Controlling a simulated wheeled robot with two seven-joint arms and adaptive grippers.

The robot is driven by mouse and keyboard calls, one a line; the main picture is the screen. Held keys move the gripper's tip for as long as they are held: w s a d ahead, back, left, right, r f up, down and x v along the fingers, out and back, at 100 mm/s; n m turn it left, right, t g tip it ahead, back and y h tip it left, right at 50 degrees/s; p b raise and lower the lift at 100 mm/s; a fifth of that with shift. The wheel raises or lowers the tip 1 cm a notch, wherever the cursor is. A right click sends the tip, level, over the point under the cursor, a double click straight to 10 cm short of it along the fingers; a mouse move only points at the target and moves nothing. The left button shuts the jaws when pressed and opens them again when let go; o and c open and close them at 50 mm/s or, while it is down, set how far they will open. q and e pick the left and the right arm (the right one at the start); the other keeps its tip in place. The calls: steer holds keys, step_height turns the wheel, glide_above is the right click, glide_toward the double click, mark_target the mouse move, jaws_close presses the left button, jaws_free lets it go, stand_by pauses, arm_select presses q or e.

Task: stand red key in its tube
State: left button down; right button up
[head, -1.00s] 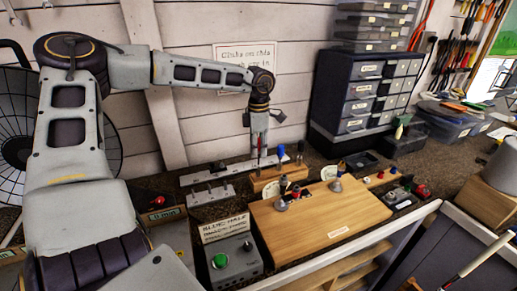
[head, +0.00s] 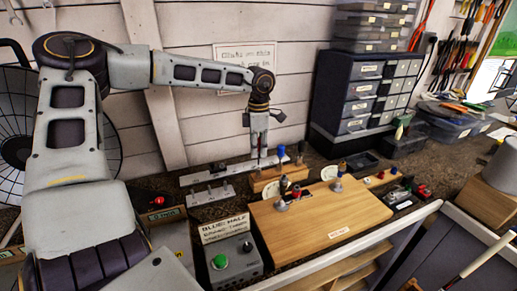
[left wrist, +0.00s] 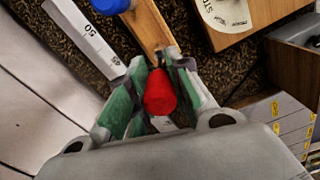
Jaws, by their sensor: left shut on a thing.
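The red key (left wrist: 160,92) shows in the left wrist view as a red rounded handle between the green-padded fingers of my left gripper. My left gripper (head: 259,153) is shut on it, pointing down at the left end of a small wooden block (head: 263,185). The block also shows in the left wrist view (left wrist: 150,28), just beyond the fingers. A blue-topped piece (head: 281,152) stands upright at the block, right of the gripper. The key's lower end and its tube are hidden or too small to tell. My right gripper is not in view.
A wooden board (head: 330,222) with several upright pieces lies in front of the block. A grey box with a green button (head: 220,262) stands at the front left. A metal rail (head: 205,175) is left of the block, and a drawer cabinet (head: 360,90) stands behind right.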

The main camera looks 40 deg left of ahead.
mark_target(259, 139)
arm_select(q)
steer(key=shift+f+b, duration=0.45)
steer(key=shift+f, duration=0.05)
steer(key=shift+a+f+b, duration=0.1)
steer(key=shift+f+b, duration=0.45)
steer(key=shift+f, duration=0.2)
stand_by(0.3)
steer(key=shift+f+b, duration=0.85)
steer(key=shift+f, duration=0.15)
stand_by(0.5)
steer(key=c, duration=1.2)
jaws_free()
steer(key=shift+c, duration=0.2)
steer(key=shift+r, duration=0.15)
steer(key=shift+r, duration=3.9)
steer(key=shift+r, duration=0.1)
